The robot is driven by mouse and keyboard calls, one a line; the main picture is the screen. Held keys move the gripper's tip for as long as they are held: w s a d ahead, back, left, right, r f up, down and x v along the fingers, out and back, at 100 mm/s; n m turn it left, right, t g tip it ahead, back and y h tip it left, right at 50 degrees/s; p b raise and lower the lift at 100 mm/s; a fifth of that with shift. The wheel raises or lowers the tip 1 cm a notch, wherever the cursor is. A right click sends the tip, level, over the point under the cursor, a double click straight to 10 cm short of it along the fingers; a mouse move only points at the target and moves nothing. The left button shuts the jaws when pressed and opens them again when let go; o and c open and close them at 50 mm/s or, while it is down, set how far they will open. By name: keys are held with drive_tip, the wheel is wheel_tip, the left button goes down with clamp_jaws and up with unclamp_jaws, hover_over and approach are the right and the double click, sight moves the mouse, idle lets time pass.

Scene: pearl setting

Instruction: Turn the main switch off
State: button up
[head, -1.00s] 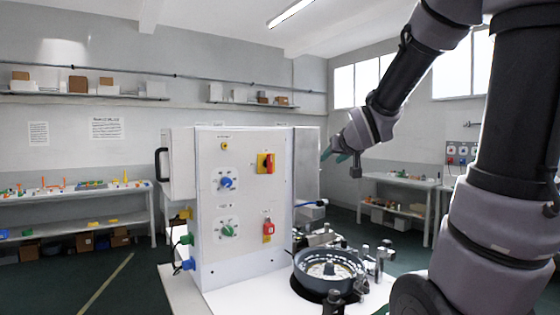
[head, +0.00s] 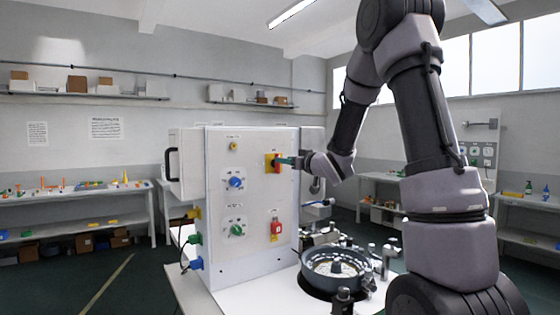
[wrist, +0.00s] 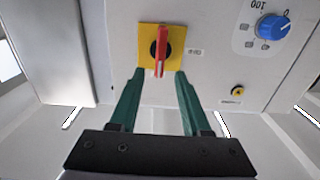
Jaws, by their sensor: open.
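The main switch (wrist: 160,50) is a red rotary handle on a yellow square plate on the white panel. In the wrist view its handle stands along the picture's vertical. In the head view the switch (head: 273,163) is at the panel's upper right. My gripper (wrist: 157,74) is open, with two green fingers pointing at the panel. The fingertips lie to either side of the red handle's near end in the wrist view. I cannot tell whether they touch it. In the head view my gripper (head: 284,161) reaches the switch from the right and partly hides it.
The panel also bears a blue knob (head: 236,183), a green knob (head: 237,230), a red device (head: 276,229) and a small yellow-ringed button (wrist: 238,91). A round dark fixture (head: 334,267) with metal posts stands on the white table to the right.

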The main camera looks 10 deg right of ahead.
drive_tip(key=shift+x, duration=2.15)
clamp_jaws()
